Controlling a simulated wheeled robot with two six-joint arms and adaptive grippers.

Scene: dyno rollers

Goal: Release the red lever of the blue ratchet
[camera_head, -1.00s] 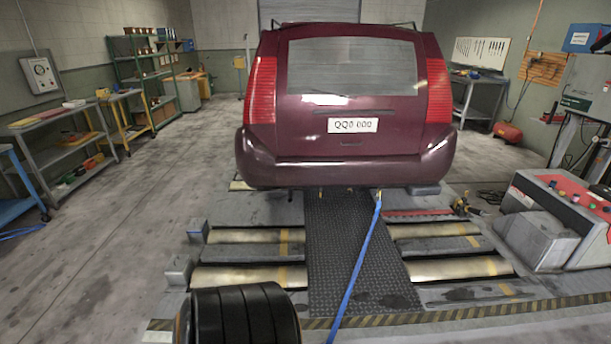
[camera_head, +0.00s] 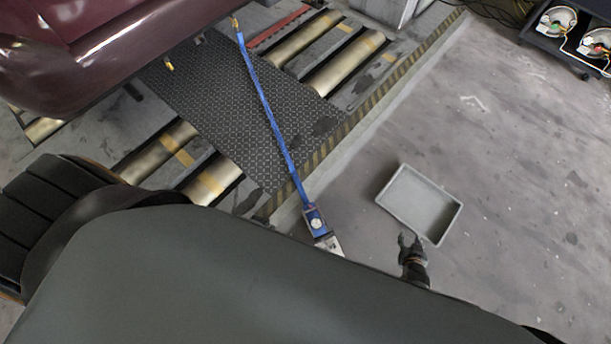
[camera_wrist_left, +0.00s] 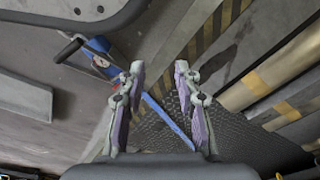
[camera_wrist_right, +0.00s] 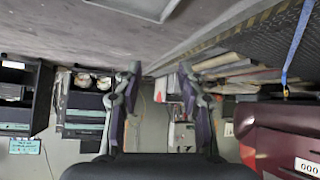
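The blue ratchet (camera_head: 317,222) lies at the near end of the blue strap (camera_head: 268,115), by the striped edge of the rollers. The strap runs up to a hook by the maroon car. In the left wrist view the ratchet (camera_wrist_left: 100,57) is at upper left, with a dark bar (camera_wrist_left: 70,48). The red lever is not clear in either view. My left gripper (camera_wrist_left: 160,68) is open and empty, with the ratchet beyond and left of its fingers. It is hidden in the head view. My right gripper (camera_head: 408,242) is right of the ratchet, open and empty in its wrist view (camera_wrist_right: 160,68).
A grey tray (camera_head: 448,223) lies on the floor just beyond my right gripper. The floor to its right is clear. The maroon car (camera_head: 90,50) stands at upper left over the tread plate and metal rollers (camera_head: 345,60). A dark cart (camera_head: 558,48) is at upper right.

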